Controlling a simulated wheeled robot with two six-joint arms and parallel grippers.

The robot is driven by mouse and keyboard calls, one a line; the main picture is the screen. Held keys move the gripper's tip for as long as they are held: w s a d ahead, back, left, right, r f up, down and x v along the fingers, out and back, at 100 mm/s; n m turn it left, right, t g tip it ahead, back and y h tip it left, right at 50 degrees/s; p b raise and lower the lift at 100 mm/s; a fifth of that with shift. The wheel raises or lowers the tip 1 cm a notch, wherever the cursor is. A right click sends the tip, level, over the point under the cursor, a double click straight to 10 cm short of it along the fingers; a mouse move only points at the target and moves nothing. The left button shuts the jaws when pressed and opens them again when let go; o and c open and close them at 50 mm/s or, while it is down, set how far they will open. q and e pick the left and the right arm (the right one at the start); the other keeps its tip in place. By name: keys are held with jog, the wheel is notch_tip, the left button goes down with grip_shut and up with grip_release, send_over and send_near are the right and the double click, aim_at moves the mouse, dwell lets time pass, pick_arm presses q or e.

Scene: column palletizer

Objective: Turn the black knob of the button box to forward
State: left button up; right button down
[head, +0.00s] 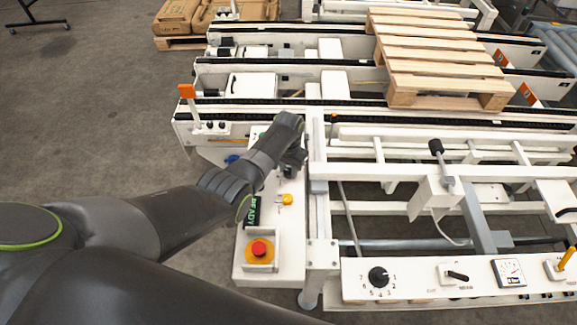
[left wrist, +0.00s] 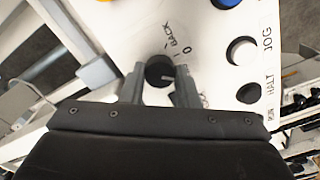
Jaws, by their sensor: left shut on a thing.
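The white button box (head: 272,262) stands left of the machine frame in the head view. Its white face (left wrist: 208,45) fills the upper middle of the left wrist view. The black knob (left wrist: 158,71) is on that face, close to the printed words "BACK" and "0". A short pale line shows on the knob. My left gripper (head: 294,158) is over the upper part of the box and hides the knob in the head view. In the left wrist view its two fingers (left wrist: 160,84) are on either side of the knob, shut on it. Lettering below the fingers is partly hidden.
White machine rails stand close on the right.

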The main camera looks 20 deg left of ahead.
aim_at(289, 170)
pick_arm(q)
jog(key=shift+m, duration=0.6)
jog(key=o, duration=1)
jog(key=shift+c, duration=0.2)
jog(key=shift+r+p, duration=0.3)
jog(key=shift+r, duration=0.2)
notch_tip(289, 170, up, 16)
jog(key=shift+r, duration=0.25)
